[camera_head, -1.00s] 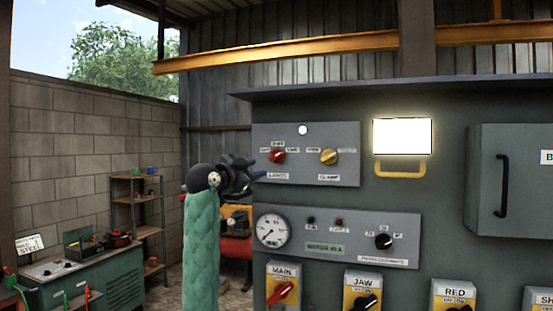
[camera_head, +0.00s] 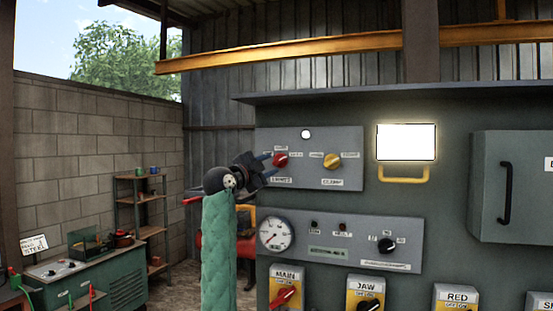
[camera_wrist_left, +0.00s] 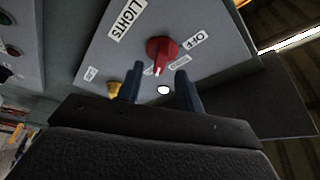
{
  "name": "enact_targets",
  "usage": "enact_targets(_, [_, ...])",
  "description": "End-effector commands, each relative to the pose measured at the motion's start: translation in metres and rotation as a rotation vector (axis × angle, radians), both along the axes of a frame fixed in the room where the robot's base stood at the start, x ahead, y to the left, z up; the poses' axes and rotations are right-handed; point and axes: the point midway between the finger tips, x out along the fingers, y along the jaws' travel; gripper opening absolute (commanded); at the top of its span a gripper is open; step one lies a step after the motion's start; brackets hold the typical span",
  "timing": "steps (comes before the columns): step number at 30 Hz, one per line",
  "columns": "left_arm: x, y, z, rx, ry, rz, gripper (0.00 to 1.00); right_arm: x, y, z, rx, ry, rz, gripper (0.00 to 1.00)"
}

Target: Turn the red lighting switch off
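The red lighting switch (camera_head: 281,160) is a round red knob on the upper grey panel, above the LIGHTS label. In the left wrist view the red knob (camera_wrist_left: 161,49) has a white pointer mark directed toward the white round lamp (camera_wrist_left: 164,90), and an OFF label (camera_wrist_left: 195,39) is beside it. My left gripper (camera_head: 267,164) is just left of the knob in the head view. Its two fingers are spread in the left wrist view (camera_wrist_left: 160,86), with the knob beyond the tips. They look empty and short of the knob; exact distance is unclear. My right gripper is out of view.
A yellow CLAMP knob (camera_head: 332,161) is right of the red one on the same panel. Below are a gauge panel (camera_head: 340,239) and several yellow-plated switches. A bright screen (camera_head: 406,142) with a yellow handle (camera_head: 404,174) and a grey box door (camera_head: 510,188) are farther right.

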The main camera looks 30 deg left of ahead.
Motion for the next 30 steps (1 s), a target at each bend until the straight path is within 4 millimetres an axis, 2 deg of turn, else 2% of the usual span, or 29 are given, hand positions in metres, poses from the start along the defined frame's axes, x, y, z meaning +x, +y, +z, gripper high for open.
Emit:
enact_targets(1, [0.009, -0.002, 0.007, -0.003, 0.003, -0.003, 0.36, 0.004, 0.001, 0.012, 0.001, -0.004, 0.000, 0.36])
enact_targets(9, [0.036, -0.005, 0.010, -0.002, 0.001, -0.002, 0.36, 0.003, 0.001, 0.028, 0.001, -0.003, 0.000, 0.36])
enact_targets(22, [0.043, -0.005, 0.008, -0.001, 0.001, -0.001, 0.36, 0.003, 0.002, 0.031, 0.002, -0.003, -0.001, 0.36])
enact_targets(23, [0.043, -0.005, 0.009, -0.001, 0.001, -0.001, 0.32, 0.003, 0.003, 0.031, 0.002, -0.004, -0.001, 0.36])
enact_targets(28, [0.043, -0.005, 0.009, -0.001, 0.001, -0.001, 0.00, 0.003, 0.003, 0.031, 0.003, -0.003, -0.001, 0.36])
enact_targets(30, [0.043, -0.005, 0.008, -0.001, 0.001, -0.001, 0.00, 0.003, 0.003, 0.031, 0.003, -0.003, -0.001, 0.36])
